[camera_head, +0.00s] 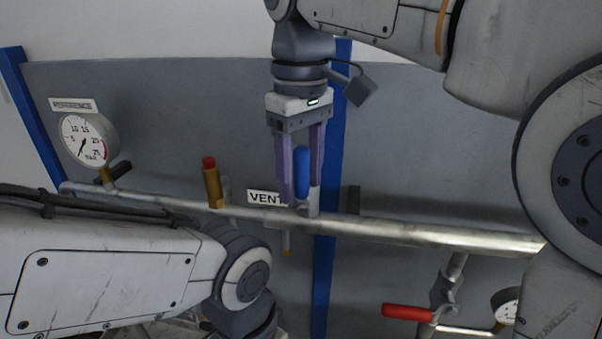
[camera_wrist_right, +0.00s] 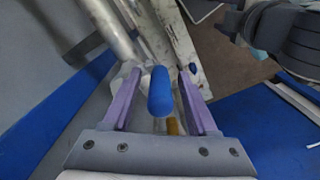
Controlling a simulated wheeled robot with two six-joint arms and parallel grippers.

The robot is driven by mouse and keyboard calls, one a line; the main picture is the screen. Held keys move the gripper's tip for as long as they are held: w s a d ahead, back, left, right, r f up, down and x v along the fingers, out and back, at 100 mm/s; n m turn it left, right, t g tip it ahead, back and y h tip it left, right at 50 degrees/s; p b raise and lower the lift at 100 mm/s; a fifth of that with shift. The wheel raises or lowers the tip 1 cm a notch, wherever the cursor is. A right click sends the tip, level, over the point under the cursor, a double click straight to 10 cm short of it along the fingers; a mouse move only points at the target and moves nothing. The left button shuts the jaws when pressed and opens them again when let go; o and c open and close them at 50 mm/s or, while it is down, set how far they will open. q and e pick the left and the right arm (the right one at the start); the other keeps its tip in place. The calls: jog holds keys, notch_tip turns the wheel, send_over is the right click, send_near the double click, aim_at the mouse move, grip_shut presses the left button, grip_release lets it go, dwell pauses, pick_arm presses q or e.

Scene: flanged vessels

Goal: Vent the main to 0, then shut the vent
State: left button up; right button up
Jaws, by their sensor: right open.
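The vent valve's blue handle (camera_head: 302,172) stands upright above the pipe, beside the VENT label (camera_head: 264,198). My right gripper (camera_head: 300,196) points down with its purple fingers open, one on each side of the handle. In the right wrist view the blue handle (camera_wrist_right: 160,92) lies between the two open fingers (camera_wrist_right: 159,74), with gaps on both sides. A round gauge (camera_head: 88,138) marked in bar hangs at the left; its needle points downward, too small to read exactly. My left arm comes in at lower left; its gripper is out of frame.
The main pipe (camera_head: 400,233) runs across the wall. A brass fitting with a red cap (camera_head: 212,182) stands on it left of the vent. A red handle (camera_head: 407,312) and a second, partly hidden gauge (camera_head: 507,308) are at lower right.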

grip_shut()
dwell(1.3)
